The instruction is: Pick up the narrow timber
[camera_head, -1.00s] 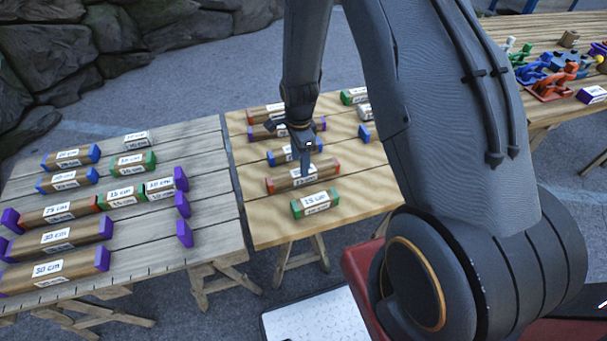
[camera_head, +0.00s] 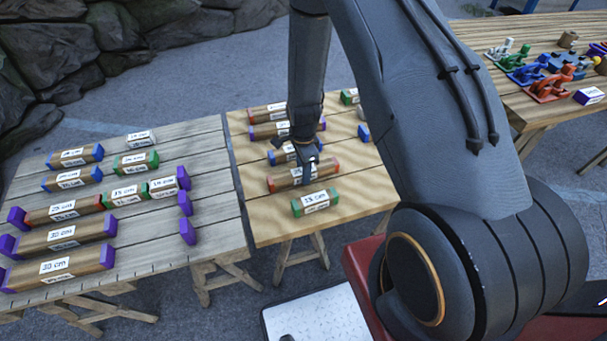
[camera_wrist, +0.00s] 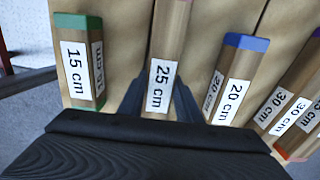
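A brown timber labelled 25 cm (camera_head: 284,183) with red ends lies on the pale right-hand table. In the wrist view this timber (camera_wrist: 170,40) runs away from me between the two dark fingers. My gripper (camera_head: 307,176) is lowered over it, and in the wrist view my gripper (camera_wrist: 163,95) has one finger on each side. The fingers look open around the timber. Their contact with its sides is hard to see.
A green-ended 15 cm timber (camera_head: 315,203) and a blue-ended 20 cm timber (camera_head: 279,158) lie close on either side. The left table (camera_head: 150,230) holds several labelled timbers. Another table at right holds coloured clamps (camera_head: 548,88).

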